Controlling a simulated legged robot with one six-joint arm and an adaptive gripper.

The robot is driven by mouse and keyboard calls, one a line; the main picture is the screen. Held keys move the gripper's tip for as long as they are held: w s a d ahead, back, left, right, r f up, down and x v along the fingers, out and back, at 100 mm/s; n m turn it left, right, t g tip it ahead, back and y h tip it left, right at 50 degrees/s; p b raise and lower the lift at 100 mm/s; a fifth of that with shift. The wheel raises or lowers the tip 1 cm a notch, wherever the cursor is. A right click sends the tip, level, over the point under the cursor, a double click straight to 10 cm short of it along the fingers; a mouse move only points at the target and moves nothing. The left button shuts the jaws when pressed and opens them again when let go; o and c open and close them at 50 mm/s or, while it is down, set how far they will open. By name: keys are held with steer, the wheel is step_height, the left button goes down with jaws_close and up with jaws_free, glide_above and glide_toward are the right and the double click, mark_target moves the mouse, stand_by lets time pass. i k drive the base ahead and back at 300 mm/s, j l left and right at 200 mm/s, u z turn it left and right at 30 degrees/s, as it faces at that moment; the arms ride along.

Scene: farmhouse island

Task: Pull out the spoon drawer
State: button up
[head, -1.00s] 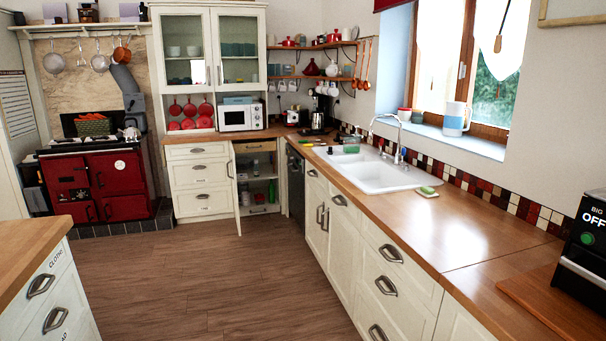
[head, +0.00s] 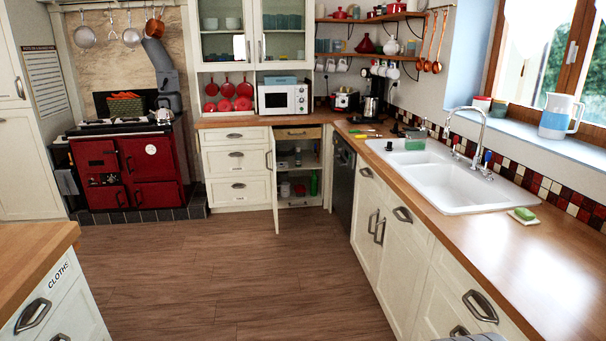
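No drawer here carries a label that I can read as spoons. A bank of white drawers (head: 214,164) with grey cup handles stands under the back counter, all shut; its small labels are too small to read. The island drawer labelled CLOTHS (head: 45,292) is at the lower left and is shut. Another drawer (head: 448,283) under the right counter is shut, with no readable label. A small pale shape shows at the bottom edge, too cut off to name. My gripper is not in view.
A white cupboard door (head: 274,189) stands open into the room beside the back drawers. The wooden floor (head: 230,280) is clear between the island (head: 37,238) and the right counter (head: 480,224). A red stove (head: 135,165) stands at the back left.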

mark_target(290, 131)
steer(key=i, duration=2.9)
steer(key=i+j+z, duration=0.1)
steer(key=i+z, duration=0.25)
steer(key=i, duration=0.2)
